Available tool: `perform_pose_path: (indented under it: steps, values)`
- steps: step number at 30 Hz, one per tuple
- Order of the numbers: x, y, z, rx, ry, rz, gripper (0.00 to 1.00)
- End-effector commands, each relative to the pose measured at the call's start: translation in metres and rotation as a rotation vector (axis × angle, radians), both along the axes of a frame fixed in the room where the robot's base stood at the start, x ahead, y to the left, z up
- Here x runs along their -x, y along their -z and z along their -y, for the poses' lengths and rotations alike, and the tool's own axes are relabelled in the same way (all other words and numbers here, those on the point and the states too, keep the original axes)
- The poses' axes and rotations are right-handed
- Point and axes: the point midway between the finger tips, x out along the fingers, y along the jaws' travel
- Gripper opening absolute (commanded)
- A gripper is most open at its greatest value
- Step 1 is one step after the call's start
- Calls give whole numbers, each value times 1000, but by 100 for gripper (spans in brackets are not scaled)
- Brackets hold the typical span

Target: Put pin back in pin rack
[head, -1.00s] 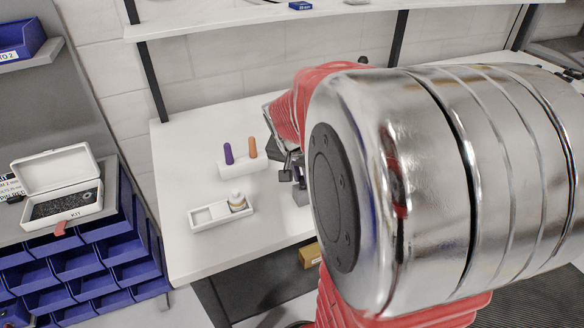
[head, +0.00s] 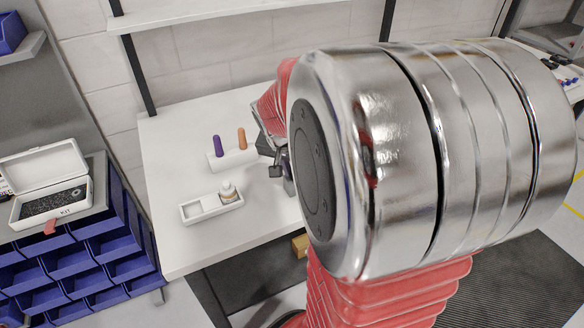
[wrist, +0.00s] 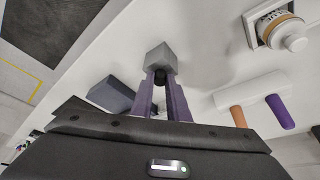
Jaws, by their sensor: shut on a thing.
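The white pin rack (head: 228,161) stands on the white table with a purple pin (head: 217,145) and an orange pin (head: 241,138) upright in it. It also shows in the wrist view (wrist: 250,92). My gripper (head: 281,163) is just right of the rack, mostly hidden behind my arm in the head view. In the wrist view, my gripper (wrist: 161,84) is shut on a small dark pin-like thing (wrist: 159,77). A grey block (wrist: 161,57) is right at the fingertips; whether the dark thing sits in it, I cannot tell.
A white tray (head: 192,217) in front of the rack holds a small white and tan round item (head: 227,191). A second dark grey block (wrist: 110,94) lies left of my fingers in the wrist view. A white KIT box (head: 76,207) stands at the left. The table's left part is clear.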

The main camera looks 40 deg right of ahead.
Motion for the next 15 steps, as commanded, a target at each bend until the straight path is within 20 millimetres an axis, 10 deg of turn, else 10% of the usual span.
perform_pose_path:
  steps: [10,11,15]
  values:
    - [0,3,0,-1,0,0,0]
    - [0,3,0,-1,0,0,17]
    - [0,3,0,-1,0,0,26]
